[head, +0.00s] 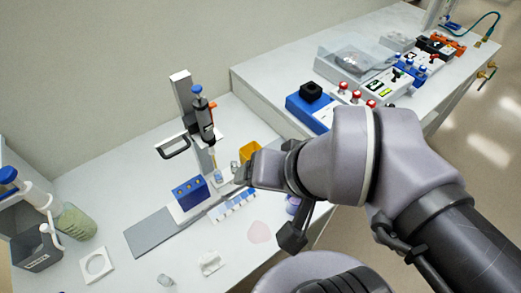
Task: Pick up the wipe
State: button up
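A small crumpled white piece (210,263), which looks like the wipe, lies on the white bench near the front. A flat pale pink patch (260,232) lies on the bench to its right; I cannot tell whether it is a cloth or a spill. My gripper (238,174) is up and to the right of both, apart from them, near a yellow box and a row of small blue-and-white pieces. Its fingers are small and partly hidden by my arm, so I cannot tell whether it is open or holds anything.
A stand with a pipette (203,115) rises behind a blue block (190,192) and a grey plate (152,232). The yellow box (249,150) is close to my gripper. A white ring plate (96,265) and small clear cup (165,281) are at front left. Equipment fills the right bench.

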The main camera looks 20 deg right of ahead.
aim_at(209, 263)
jog(key=k+l+u, duration=0.1)
jog(key=u, duration=1.1)
jog(key=k+j, duration=0.05)
jog(key=k, duration=0.05)
